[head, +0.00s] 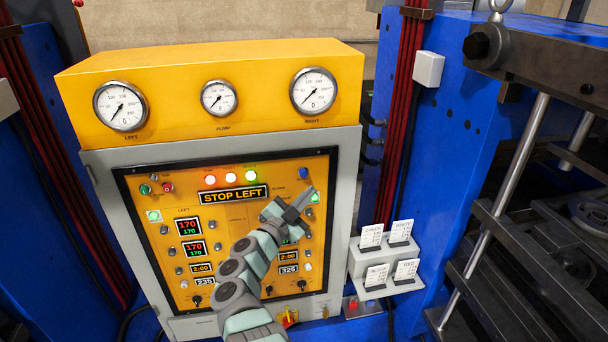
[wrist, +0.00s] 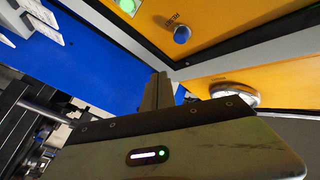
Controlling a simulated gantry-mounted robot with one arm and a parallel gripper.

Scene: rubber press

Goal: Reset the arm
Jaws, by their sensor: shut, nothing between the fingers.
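My arm reaches up from the bottom of the head view, and my gripper (head: 309,192) is in front of the right part of the control panel (head: 130,210). The fingers are shut with nothing between them and point up and right. In the wrist view the closed fingers (wrist: 160,88) stand near the panel's corner. A blue button (wrist: 181,34) and a lit green button (wrist: 127,4) show past them. In the head view the blue button (head: 303,173) is just above the fingertips, and the green one (head: 314,198) is beside them. I cannot tell whether the fingers touch anything.
A yellow gauge housing (head: 258,75) with three dials tops the panel. The display (head: 234,195) reads STOP LEFT. White card holders (head: 372,262) stand to the right. Blue press frames (head: 450,130) flank the cabinet, with metal rods (head: 490,210) at far right.

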